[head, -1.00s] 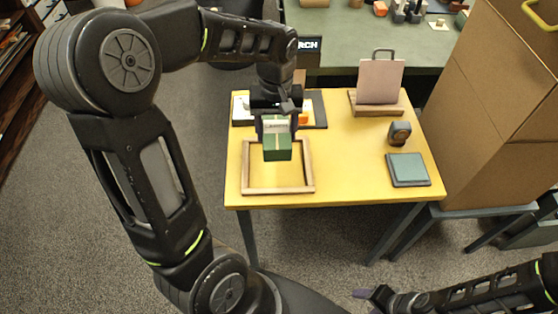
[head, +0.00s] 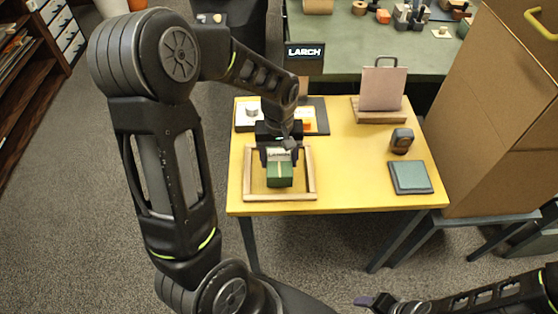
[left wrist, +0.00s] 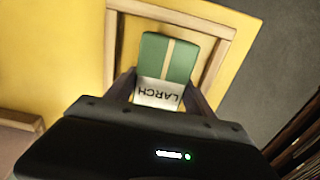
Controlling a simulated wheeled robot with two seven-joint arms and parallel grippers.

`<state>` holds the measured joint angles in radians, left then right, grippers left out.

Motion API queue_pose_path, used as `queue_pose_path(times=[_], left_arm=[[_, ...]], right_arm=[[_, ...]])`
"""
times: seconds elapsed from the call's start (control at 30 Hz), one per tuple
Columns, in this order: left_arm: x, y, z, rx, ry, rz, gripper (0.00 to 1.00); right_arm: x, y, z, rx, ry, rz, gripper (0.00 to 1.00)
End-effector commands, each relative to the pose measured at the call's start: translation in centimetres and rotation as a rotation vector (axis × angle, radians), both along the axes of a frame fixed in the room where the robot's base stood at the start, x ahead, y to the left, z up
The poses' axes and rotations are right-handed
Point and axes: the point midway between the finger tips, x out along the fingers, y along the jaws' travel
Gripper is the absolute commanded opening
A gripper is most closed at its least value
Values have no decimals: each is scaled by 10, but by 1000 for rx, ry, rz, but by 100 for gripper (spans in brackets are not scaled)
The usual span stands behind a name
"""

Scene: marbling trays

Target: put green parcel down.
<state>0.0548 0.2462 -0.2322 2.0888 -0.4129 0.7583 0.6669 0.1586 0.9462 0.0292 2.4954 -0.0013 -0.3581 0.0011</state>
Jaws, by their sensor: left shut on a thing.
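The green parcel (head: 280,177) has a pale band and a white label. In the left wrist view the parcel (left wrist: 168,58) shows its label reading LARCH. My left gripper (head: 279,158) is shut on the parcel from above, one finger on each side. The parcel is inside the outline of the wooden frame (head: 247,172) on the yellow table (head: 350,170); I cannot tell whether its underside touches the table. The frame (left wrist: 111,50) also shows around it in the left wrist view. My right gripper (head: 372,301) is low at the bottom right, apart from the table; its fingers are unclear.
Behind the frame lies a dark tray (head: 318,110) with white and orange things. A pink panel on a wooden stand (head: 380,116), a dark rounded object (head: 401,141) and a grey-green square pad (head: 410,177) are on the right. A large cardboard box (head: 490,120) stands beside the table.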

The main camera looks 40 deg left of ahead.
Motion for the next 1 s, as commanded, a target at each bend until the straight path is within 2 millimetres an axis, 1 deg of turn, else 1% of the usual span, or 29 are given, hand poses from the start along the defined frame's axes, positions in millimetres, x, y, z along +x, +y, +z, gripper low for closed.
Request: queue_pose_path(times=[0.03, 0.1, 0.37, 0.5, 0.53, 0.77, 1.0], left_arm=[[-1, 0, -7, 0, 3, 0, 4], [0, 0, -13, -1, 1, 1, 4], [0, 0, -14, 0, -1, 0, 4], [0, 0, -18, 0, -1, 0, 4], [0, 0, -17, 0, 0, 0, 64], [0, 0, -17, 0, 0, 0, 83], [0, 0, -16, 0, 0, 0, 83]], right_arm=[[0, 0, 0, 0, 0, 0, 57], [0, 0, 0, 0, 0, 0, 57], [0, 0, 0, 0, 0, 0, 57], [0, 0, -4, 0, 0, 0, 57], [0, 0, -3, 0, 0, 0, 57], [0, 0, -3, 0, 0, 0, 57], [0, 0, -2, 0, 0, 0, 57]])
